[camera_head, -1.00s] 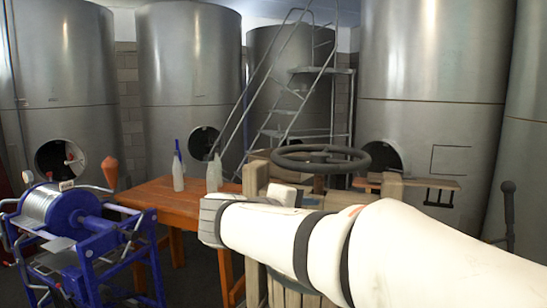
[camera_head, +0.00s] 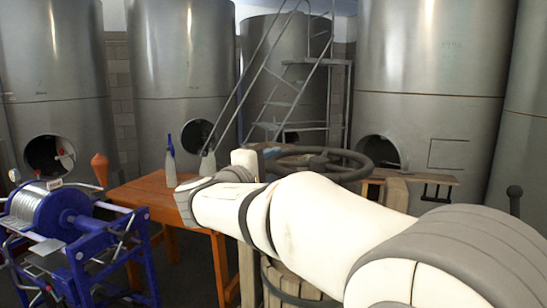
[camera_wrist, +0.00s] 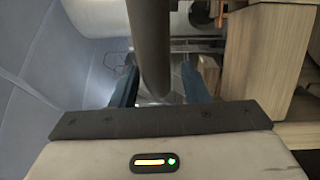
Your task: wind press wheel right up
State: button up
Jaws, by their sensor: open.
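The press wheel (camera_head: 345,156) is a dark, flat-lying handwheel on top of the wooden press. In the head view my white arm crosses in front of the press, and part of my gripper (camera_head: 268,150) shows at the wheel's left side. In the wrist view a thick dark bar of the wheel (camera_wrist: 150,40) runs down between the two blue-grey fingers of my gripper (camera_wrist: 160,82). The fingers are open, one on each side of the bar, with gaps showing. The wheel's hub and the press screw are largely hidden.
Pale wooden press posts (camera_head: 396,192) stand close to the wheel; wood also fills the wrist view's right side (camera_wrist: 270,60). The slatted basket (camera_head: 272,282) is below. An orange table (camera_head: 150,192) with bottles and a blue-framed machine (camera_head: 85,250) stand left. Steel tanks line the back.

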jog(key=shift+w+d+r, duration=0.1)
jog(key=shift+w+d, duration=0.3)
jog(key=shift+w, duration=0.1)
grip_shut()
dwell(0.3)
